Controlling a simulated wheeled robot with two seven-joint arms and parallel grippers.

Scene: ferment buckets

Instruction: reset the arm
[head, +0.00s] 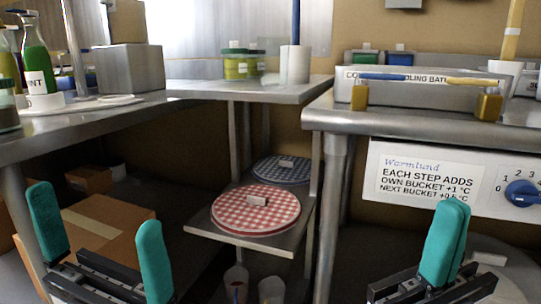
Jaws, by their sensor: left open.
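My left gripper (100,243) is at the lower left of the head view. Its two teal fingers are wide apart with nothing between them, in front of a cardboard box (105,225). My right gripper (446,245) is at the lower right, below the white control panel (430,180). Its teal fingers appear together, with no object visible between them. Both grippers are apart from the things on the counters.
A metal counter (60,125) with bottles is at left. A lower shelf (230,235) holds a red checked round lid (256,208) and a blue one (281,168). At right, a bath (430,92) with a blue-and-yellow bar stands on another counter (335,120).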

